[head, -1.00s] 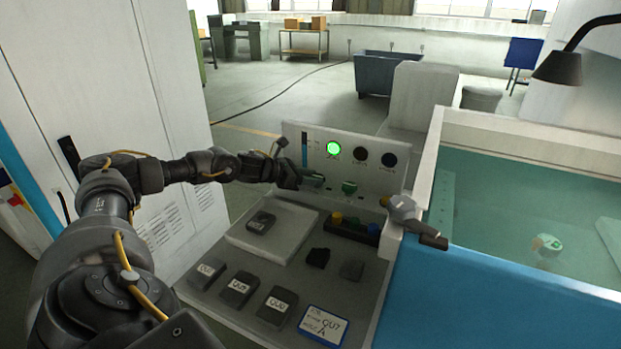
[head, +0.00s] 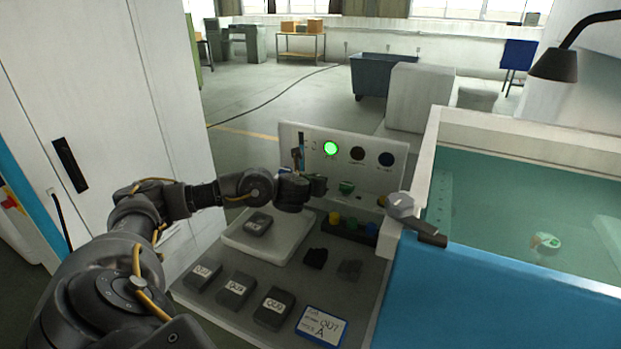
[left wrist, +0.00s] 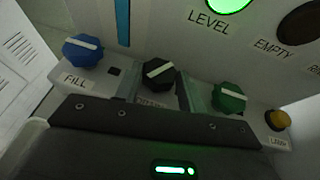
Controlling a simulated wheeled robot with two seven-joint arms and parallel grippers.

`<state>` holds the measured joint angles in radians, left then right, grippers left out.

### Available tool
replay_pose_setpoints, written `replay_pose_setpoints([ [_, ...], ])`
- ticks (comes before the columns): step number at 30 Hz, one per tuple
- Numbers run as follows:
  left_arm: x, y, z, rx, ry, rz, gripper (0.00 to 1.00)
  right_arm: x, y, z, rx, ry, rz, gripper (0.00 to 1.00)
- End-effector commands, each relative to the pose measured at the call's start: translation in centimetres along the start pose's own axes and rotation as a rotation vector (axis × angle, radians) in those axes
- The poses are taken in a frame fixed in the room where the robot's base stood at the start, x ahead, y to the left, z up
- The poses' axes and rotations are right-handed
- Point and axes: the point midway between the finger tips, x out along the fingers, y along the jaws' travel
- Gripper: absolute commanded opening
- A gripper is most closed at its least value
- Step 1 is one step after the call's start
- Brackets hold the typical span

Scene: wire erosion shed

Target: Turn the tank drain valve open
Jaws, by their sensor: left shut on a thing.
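The control panel (head: 330,165) carries a row of knobs along its lower edge. In the left wrist view a black knob (left wrist: 158,72) with a white pointer line, slanting up to the right, sits between my left gripper's fingers (left wrist: 160,92). The label under it is mostly hidden. A blue knob (left wrist: 83,50) marked FILL is to its left, and a green knob (left wrist: 230,98) to its right. In the head view my left gripper (head: 318,186) is at the panel, left of the green knob (head: 346,188), and hides the black knob. My right gripper is not in view.
The LEVEL lamp (head: 331,148) glows green; two lamps beside it are dark. A white tray (head: 240,240) with a dark block, labelled blocks and a sign (head: 320,327) lie on the bench. A grey lever handle (head: 402,205) and the water tank (head: 520,200) are at right.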

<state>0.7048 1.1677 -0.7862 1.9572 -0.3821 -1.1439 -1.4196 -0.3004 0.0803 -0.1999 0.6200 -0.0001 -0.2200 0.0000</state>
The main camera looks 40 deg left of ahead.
Motion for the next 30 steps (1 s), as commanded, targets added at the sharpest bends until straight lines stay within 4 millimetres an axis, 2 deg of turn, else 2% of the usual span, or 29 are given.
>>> replay_pose_setpoints([
  [15,0.1,-1.0,0.3,-0.153,0.001,0.368,0.17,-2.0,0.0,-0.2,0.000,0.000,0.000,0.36],
  [30,0.3,-1.0,0.2,-0.198,-0.001,0.482,0.17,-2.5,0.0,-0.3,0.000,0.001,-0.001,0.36],
])
